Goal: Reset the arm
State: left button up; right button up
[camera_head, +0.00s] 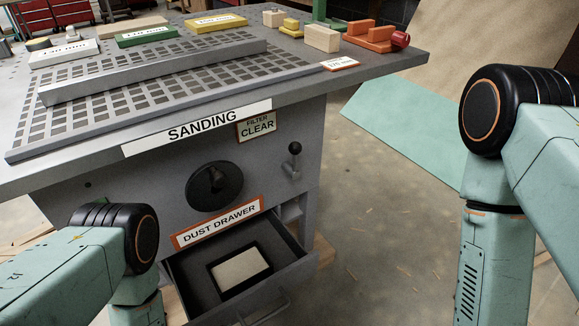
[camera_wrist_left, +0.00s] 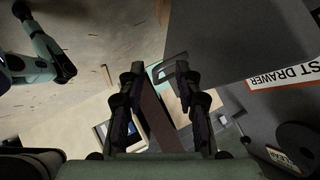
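My left arm (camera_head: 75,270) comes in at the lower left of the head view, with its gripper out of frame. In the left wrist view my left gripper (camera_wrist_left: 165,88) has its two dark fingers apart, and I see nothing clearly held between them. My right arm (camera_head: 485,200) stands at the right of the head view, bent downward. Its gripper is below the frame and hidden.
A grey sanding bench (camera_head: 300,88) fills the middle, with blocks on top. Its dust drawer (camera_head: 290,262) is pulled open and holds a pale block in a dark frame (camera_head: 240,270). Open floor (camera_head: 390,230) lies to its right.

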pick_arm(q)
jog(key=s+a+r+n+g+y, duration=0.2)
jog(key=s+a+r+n+g, duration=0.1)
jog(key=s+r+n, duration=0.3)
jog(key=s+a+r+n+g+y+p, duration=0.1)
jog(key=s+a+r+n+g+y, duration=0.2)
jog(key=s+r+n+g, duration=0.3)
jog(key=s+a+r+n, duration=0.1)
jog(key=s, duration=0.2)
jog(key=shift+a+n, duration=0.3)
jog(key=shift+s, duration=0.1)
